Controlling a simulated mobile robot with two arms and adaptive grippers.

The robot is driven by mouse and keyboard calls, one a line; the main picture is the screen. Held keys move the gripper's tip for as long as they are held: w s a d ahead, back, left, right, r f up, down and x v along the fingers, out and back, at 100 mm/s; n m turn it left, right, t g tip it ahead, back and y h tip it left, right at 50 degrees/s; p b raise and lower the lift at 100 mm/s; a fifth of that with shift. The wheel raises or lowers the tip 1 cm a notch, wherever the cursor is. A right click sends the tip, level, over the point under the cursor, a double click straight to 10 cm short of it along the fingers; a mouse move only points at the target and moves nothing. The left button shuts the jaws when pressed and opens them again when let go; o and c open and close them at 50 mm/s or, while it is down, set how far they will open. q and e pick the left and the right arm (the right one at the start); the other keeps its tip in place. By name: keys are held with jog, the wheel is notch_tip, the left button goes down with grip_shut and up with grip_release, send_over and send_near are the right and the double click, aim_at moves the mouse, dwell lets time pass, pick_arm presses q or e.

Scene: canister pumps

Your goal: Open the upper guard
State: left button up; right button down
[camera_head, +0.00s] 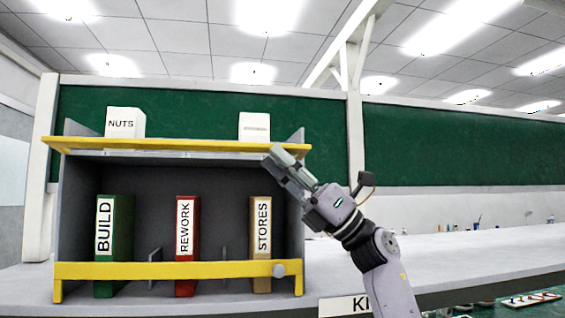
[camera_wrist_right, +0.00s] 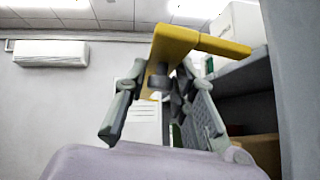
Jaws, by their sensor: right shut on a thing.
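The upper guard (camera_head: 180,144) is a yellow bar along the front of the rack's top shelf. In the right wrist view the guard (camera_wrist_right: 174,42) has a yellow end arm reaching out from the shelf side, roughly level. My right gripper (camera_head: 273,157) is at the guard's right end, from below and in front. In the wrist view its fingers (camera_wrist_right: 155,100) are on either side of a dark round knob (camera_wrist_right: 158,82) under the bar, and shut on it. The exact finger contact is partly hidden. My left gripper is not in view.
A lower yellow guard (camera_head: 170,270) with a grey knob (camera_head: 278,270) stands upright across the bottom shelf. Behind it are green BUILD (camera_head: 121,240), red REWORK (camera_head: 188,250) and brown STORES (camera_head: 261,240) binders. A NUTS box (camera_head: 125,122) and another white box (camera_head: 254,126) sit on top.

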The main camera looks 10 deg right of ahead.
jog(key=shift+t, duration=0.3)
jog(key=c, duration=1.5)
grip_release()
jog(key=shift+o, duration=0.2)
jog(key=v, duration=1.2)
